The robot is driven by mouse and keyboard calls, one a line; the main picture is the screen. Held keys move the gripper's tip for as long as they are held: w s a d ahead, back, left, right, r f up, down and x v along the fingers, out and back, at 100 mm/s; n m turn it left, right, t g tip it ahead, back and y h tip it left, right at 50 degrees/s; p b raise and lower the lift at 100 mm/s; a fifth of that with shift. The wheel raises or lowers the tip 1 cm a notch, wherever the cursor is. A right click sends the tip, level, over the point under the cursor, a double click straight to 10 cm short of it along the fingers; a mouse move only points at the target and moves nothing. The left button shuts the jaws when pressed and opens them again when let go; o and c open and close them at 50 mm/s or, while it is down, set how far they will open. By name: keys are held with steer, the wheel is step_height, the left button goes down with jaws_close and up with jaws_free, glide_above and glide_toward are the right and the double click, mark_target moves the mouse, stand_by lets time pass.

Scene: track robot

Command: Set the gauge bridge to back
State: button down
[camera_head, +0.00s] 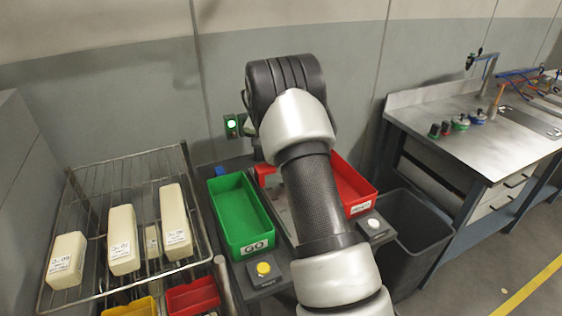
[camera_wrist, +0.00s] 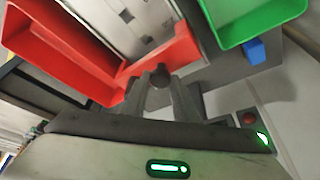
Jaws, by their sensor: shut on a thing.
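The gauge bridge (camera_wrist: 172,52) is a red piece spanning a flat metal plate (camera_wrist: 108,12) with dark markings, between the red bin and the green bin in the wrist view. My gripper (camera_wrist: 160,82) is shut on a dark round knob at the bridge. In the head view, a red corner of the bridge (camera_head: 265,171) shows beside my arm, near the far end of the green bin. My arm hides my gripper and most of the bridge and plate there.
A green bin (camera_head: 217,219) marked GO stands left of my arm, a red bin (camera_head: 360,207) right. A blue block (camera_wrist: 254,50) sits by the green bin. A wire rack (camera_head: 95,178) holds pale blocks. A grey tub (camera_head: 410,200) and metal workbench (camera_head: 460,128) stand right.

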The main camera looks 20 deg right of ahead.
steer(key=w+p, duration=0.1)
steer(key=w, duration=0.4)
steer(key=shift+a, duration=0.15)
steer(key=shift+w+r, duration=0.15)
steer(key=c, duration=1.4)
jaws_free()
steer(key=shift+w, duration=0.1)
steer(key=shift+c, duration=0.2)
steer(key=v, duration=1.7)
steer(key=shift+s, duration=0.25)
steer(key=shift+a, duration=0.1)
